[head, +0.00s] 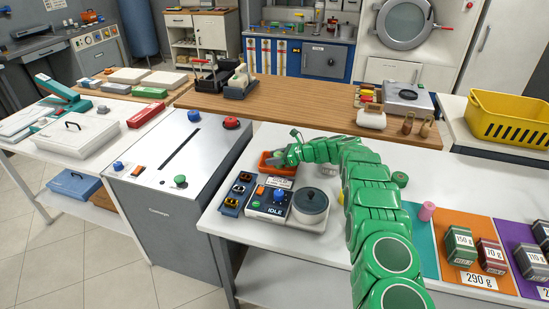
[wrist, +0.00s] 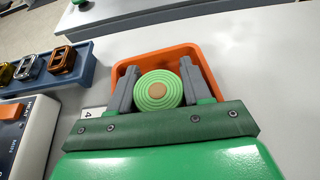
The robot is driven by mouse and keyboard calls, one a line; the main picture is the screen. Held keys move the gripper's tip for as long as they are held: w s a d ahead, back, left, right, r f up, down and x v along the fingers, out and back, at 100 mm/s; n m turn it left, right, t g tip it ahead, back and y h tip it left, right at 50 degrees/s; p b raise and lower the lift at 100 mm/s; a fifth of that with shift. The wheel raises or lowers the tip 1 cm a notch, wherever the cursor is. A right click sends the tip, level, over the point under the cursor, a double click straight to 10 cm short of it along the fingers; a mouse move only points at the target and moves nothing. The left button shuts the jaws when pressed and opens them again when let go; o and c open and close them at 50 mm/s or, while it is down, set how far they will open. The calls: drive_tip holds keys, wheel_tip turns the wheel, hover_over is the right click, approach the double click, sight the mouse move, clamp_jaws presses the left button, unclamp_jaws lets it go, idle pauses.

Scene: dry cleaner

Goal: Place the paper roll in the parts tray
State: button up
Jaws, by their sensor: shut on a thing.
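My gripper (wrist: 158,76) is shut on a paper roll (wrist: 158,90), a green ringed disc with a tan core, seen end-on in the wrist view. The roll sits between the two grey fingers, over or inside a small orange tray (wrist: 165,56). I cannot tell whether it touches the tray's floor. In the head view my gripper (head: 284,159) reaches down at the orange tray (head: 268,167), on the white table behind the control box. The roll cannot be made out there, being hidden by my gripper.
A control box (head: 265,209) with a round-lidded pot (head: 310,203) stands in front of the tray. A blue rack (head: 236,196) with several rings is on its left. A green roll (head: 400,179) and a pink roll (head: 427,211) stand right of my arm. A wooden shelf (head: 300,103) runs behind.

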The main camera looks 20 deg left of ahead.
idle(0.3)
drive_tip(key=o, duration=1.1)
drive_tip(key=shift+c, duration=0.2)
drive_tip(key=shift+r, duration=0.15)
